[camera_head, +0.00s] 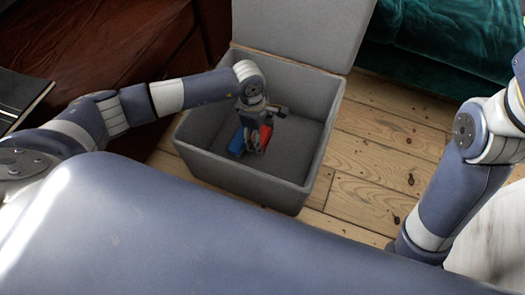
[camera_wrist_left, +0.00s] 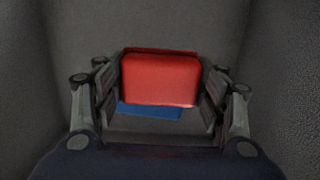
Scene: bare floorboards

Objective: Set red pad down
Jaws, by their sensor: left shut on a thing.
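The red pad (camera_wrist_left: 160,80) is between the two fingers of my left gripper (camera_wrist_left: 160,95) in the left wrist view. My left gripper is shut on it. In the head view the red pad (camera_head: 265,134) shows beside my left gripper (camera_head: 254,145), inside the open grey box. A blue item (camera_head: 237,143) lies in the box just left of the gripper. In the left wrist view the blue item (camera_wrist_left: 150,111) is partly hidden behind the red pad. I cannot tell whether the red pad touches the box floor. My right gripper is out of view.
The grey box (camera_head: 245,185) stands on the floorboards (camera_head: 375,150) with its lid (camera_head: 305,30) raised at the back. Its walls surround my left gripper. A teal upholstered piece (camera_head: 440,40) is at the back right. A dark brown piece (camera_head: 90,50) is at the left.

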